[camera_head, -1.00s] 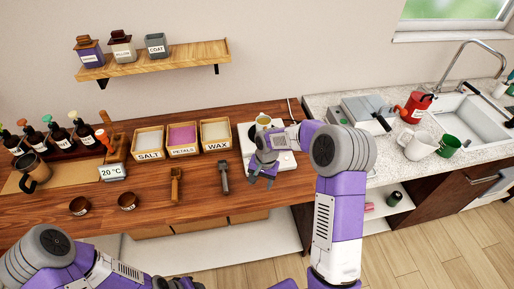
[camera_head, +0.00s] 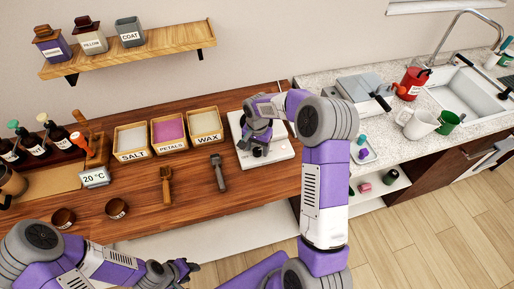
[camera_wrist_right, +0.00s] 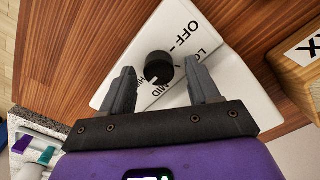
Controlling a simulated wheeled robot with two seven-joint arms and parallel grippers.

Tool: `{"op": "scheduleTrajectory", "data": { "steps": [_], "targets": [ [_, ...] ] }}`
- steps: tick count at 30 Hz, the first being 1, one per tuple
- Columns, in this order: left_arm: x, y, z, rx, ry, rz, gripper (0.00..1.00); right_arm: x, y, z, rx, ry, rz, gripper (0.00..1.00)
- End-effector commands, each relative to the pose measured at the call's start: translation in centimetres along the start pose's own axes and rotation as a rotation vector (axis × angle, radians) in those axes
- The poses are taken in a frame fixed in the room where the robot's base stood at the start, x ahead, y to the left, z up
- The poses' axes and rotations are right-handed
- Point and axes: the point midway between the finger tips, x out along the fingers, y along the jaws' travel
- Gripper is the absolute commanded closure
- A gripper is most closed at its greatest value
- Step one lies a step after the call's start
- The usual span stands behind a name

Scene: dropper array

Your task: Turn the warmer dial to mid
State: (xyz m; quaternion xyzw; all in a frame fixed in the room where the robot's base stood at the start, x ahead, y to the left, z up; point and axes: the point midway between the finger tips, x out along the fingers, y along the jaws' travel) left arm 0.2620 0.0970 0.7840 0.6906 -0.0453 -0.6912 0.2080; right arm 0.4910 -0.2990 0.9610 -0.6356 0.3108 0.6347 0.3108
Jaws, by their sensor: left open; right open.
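The warmer (camera_head: 281,150) is a white slab on the wooden counter. Its black round dial (camera_wrist_right: 159,68) shows in the right wrist view, with the labels OFF, LOW, MID and part of HIGH around it. A pale mark sits on the dial's lower left, near HIGH; its exact setting is hard to tell. My right gripper (camera_wrist_right: 162,84) is open, its fingers on either side of the dial with gaps. In the head view my right gripper (camera_head: 254,146) is over the warmer's front. My left gripper (camera_head: 186,268) is open and empty at the bottom, away from the warmer.
Boxes of salt (camera_head: 132,141), petals (camera_head: 168,132) and wax (camera_head: 205,124) stand left of the warmer. A wooden scoop (camera_head: 166,186) and a grey tool (camera_head: 218,173) lie in front of them. Two brown bowls (camera_head: 116,208) stand near the front edge.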

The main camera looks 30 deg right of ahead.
Motion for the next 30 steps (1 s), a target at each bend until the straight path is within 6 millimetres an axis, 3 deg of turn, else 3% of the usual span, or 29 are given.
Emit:
{"op": "scheduleTrajectory", "data": {
  "steps": [8, 20, 30],
  "targets": [
    [0.00, 0.00, 0.01, 0.000, 0.000, 0.000, 0.57, 0.26, -0.01, 0.01, -0.001, 0.000, 0.000, 0.39],
    [0.01, 0.00, 0.01, 0.000, 0.000, 0.000, 0.57, 0.22, -0.02, 0.01, -0.001, 0.000, -0.001, 0.95],
    [-0.02, 0.01, 0.01, 0.000, 0.000, 0.000, 0.57, 0.19, -0.02, 0.01, -0.058, -0.001, 0.000, 0.95]
  ]
}}
